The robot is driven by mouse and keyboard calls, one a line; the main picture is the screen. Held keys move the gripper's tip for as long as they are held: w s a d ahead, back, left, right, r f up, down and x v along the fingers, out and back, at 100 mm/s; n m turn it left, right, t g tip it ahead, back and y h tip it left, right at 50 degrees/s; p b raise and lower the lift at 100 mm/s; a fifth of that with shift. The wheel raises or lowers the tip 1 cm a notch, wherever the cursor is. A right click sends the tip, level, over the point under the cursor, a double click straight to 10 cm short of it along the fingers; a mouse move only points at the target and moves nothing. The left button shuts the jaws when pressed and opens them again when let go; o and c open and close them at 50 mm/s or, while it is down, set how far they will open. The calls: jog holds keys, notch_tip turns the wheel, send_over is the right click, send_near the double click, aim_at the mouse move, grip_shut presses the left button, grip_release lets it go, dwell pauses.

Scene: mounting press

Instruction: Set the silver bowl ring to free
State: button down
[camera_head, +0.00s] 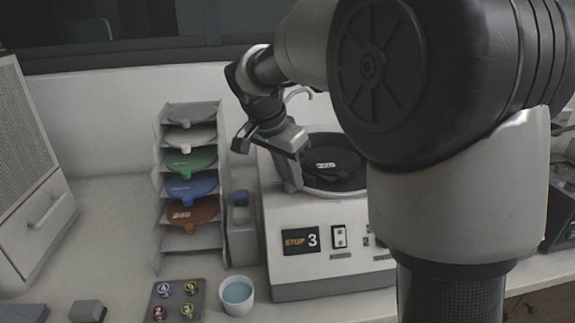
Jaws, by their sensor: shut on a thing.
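The mounting press (283,273) is a white machine with a front display reading "STOP 3". The silver bowl ring (331,192) runs around the dark round bowl (332,171) on its top, and a grey upright part rises at the bowl's left edge. My gripper (288,158) is at the left rim of the bowl and is shut on the ring there. The exact contact is small and partly hidden by the gripper body. My arm hides the right side of the bowl and press.
A rack (190,250) of coloured discs stands left of the press. In front are a tray (197,289) with several small round pieces and a white cup (237,309) of blue liquid. A grey box stands between rack and press. The counter at the left is mostly clear.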

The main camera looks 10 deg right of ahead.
jog(key=shift+w+a+r+m, duration=0.1)
jog(key=shift+w+a+m, duration=0.4)
jog(key=shift+w+m, duration=0.15)
jog(key=c, duration=1.7)
grip_release()
jog(key=shift+w, duration=0.1)
jog(key=p+v, duration=0.1)
jog(key=v, duration=0.4)
jog(key=p+v, duration=0.1)
jog(key=v, duration=0.5)
jog(key=p+v, duration=0.1)
jog(key=v, duration=0.5)
jog(key=shift+w+a+r, duration=0.1)
jog(key=shift+a, duration=0.25)
